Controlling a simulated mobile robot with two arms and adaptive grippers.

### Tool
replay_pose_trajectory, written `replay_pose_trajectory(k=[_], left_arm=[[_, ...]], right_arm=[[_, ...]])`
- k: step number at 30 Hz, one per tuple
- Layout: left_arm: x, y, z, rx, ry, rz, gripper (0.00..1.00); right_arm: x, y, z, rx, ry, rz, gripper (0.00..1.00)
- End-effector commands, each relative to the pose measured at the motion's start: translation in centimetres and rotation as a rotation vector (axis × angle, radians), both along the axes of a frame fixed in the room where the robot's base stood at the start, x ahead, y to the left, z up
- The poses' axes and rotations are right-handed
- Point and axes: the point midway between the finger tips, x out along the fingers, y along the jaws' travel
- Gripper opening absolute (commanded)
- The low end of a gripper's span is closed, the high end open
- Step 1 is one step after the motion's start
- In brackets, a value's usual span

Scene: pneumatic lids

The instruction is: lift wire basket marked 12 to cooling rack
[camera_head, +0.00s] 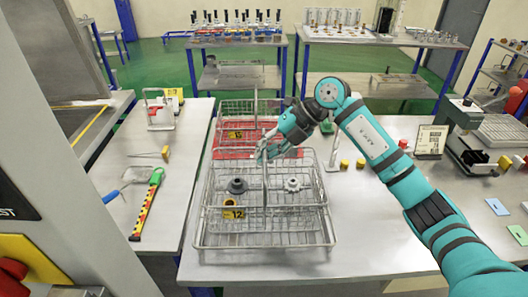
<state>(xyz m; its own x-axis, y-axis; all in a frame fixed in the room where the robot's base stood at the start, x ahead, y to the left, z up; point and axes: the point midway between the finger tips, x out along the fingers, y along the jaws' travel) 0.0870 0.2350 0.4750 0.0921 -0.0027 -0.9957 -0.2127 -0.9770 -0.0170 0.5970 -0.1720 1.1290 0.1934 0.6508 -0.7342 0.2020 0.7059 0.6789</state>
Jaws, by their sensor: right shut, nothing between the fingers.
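The wire basket marked 12 (300,245) stands on the grey table in the middle, with a yellow 12 tag (233,213) on its near side. A dark gear-like part (237,186) and a white one (292,184) sit inside. A tall wire handle rises at its middle. My right gripper (264,153) is shut and empty at the upper part of this handle; whether it touches the wire is unclear. My left gripper is out of view. I cannot tell which thing is the cooling rack.
Another wire basket with a yellow tag (235,134) stands behind, near a red mat (222,154). A tape-like yellow tool (146,204) lies on the left bench. A press-like device (464,115) and small coloured blocks are at right. The front table edge is clear.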

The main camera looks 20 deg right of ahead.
Motion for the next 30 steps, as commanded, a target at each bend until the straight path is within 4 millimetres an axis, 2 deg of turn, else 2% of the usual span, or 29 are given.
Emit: replay_pose_trajectory(k=[15,21,30], left_arm=[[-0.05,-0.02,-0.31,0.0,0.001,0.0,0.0],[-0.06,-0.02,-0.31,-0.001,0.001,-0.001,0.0],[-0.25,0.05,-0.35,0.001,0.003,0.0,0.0]], right_arm=[[-0.07,-0.05,-0.72,-0.004,0.004,0.001,0.0],[-0.07,-0.04,-0.71,-0.004,0.004,0.001,0.25],[-0.18,-0.3,-0.78,-0.009,0.009,0.0,0.25]])
